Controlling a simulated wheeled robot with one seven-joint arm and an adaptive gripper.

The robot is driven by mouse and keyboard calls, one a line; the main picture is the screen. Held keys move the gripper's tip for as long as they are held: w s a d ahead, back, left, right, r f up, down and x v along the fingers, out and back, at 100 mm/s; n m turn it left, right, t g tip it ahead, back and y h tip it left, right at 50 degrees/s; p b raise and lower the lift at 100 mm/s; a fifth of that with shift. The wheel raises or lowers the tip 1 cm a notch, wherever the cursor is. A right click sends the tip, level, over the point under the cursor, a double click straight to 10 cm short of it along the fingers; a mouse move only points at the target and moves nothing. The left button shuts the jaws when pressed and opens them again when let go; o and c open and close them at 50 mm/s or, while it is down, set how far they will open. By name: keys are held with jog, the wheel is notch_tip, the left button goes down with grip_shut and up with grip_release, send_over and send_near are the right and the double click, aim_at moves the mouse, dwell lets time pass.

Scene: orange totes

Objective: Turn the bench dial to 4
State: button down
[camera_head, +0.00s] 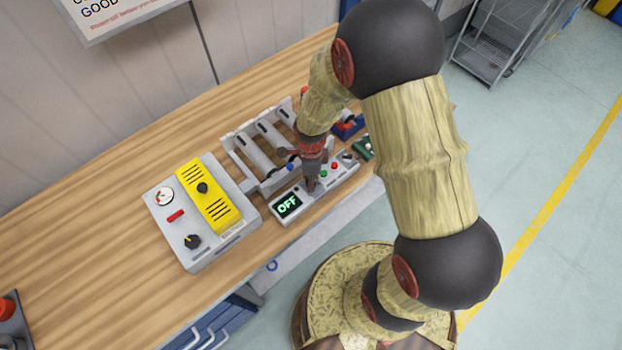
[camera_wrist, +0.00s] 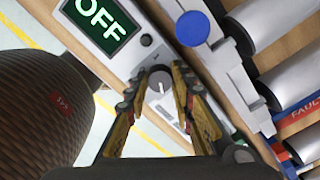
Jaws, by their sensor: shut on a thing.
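The bench dial (camera_wrist: 161,84) is a small grey knob with a white pointer line, set in a pale control panel (camera_wrist: 140,62). In the wrist view the two fingers of my gripper (camera_wrist: 160,76) stand on either side of the dial and are shut on it. The green display (camera_wrist: 97,22) beside it reads OFF. In the head view my gripper (camera_head: 311,182) points down onto the panel, just right of the display (camera_head: 288,205). The dial itself is hidden there by my gripper.
A grey box (camera_head: 216,244) with a yellow plate, gauge and black knobs stands left of the panel. A roller rack (camera_head: 240,148) stands behind it; its blue knob (camera_wrist: 198,28) is close to my fingers. The bench's left is mostly clear.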

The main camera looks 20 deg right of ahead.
jog(key=c, duration=1.5)
grip_release()
notch_tip(320, 180, up, 12)
